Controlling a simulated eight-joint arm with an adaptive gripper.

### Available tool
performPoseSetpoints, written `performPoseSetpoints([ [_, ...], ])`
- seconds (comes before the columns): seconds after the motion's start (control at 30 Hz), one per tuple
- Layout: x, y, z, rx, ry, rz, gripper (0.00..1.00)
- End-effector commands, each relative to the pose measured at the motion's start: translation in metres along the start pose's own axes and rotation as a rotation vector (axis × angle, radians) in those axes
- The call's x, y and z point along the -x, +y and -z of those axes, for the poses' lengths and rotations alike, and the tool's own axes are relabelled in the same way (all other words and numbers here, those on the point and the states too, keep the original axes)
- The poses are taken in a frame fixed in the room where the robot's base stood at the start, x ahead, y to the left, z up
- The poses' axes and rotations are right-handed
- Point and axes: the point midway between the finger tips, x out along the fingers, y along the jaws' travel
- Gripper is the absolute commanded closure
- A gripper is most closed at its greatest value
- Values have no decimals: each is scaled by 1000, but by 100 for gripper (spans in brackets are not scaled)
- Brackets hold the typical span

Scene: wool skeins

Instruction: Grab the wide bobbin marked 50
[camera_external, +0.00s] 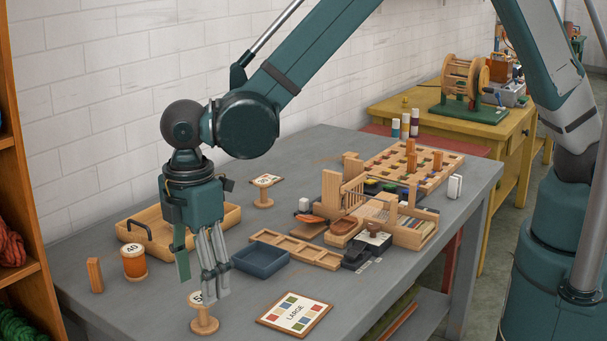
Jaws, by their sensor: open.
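A wide wooden bobbin (204,324) with a pale round top stands near the front edge of the table. Its label is partly hidden by my gripper; it seems to begin with a 5. My gripper (200,280) points down just above and behind this bobbin in the picture. Its fingers are apart with nothing between them. I cannot tell how far the fingertips are from the bobbin. An orange-wound bobbin marked 40 (134,266) stands to the left. Another bare wooden bobbin (264,194) stands farther back, its label too small to read surely.
A card marked LARGE (294,327) lies right of the near bobbin. A small wooden block (95,275) stands at far left. A wooden tray (228,216), a blue-grey tray (261,272) and a wooden rack (325,258) lie behind. Wooden tools and a pegboard (449,160) fill the right.

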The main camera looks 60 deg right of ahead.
Motion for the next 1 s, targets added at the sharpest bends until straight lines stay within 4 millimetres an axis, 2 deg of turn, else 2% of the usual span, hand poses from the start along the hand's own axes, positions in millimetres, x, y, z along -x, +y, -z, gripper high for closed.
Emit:
performPoseSetpoints([
  [0.17,-6,0,0,0,0,0,48],
  [0.6,-49,2,-2,0,0,0,48],
  [1.0,-52,2,-2,0,0,0,48],
])
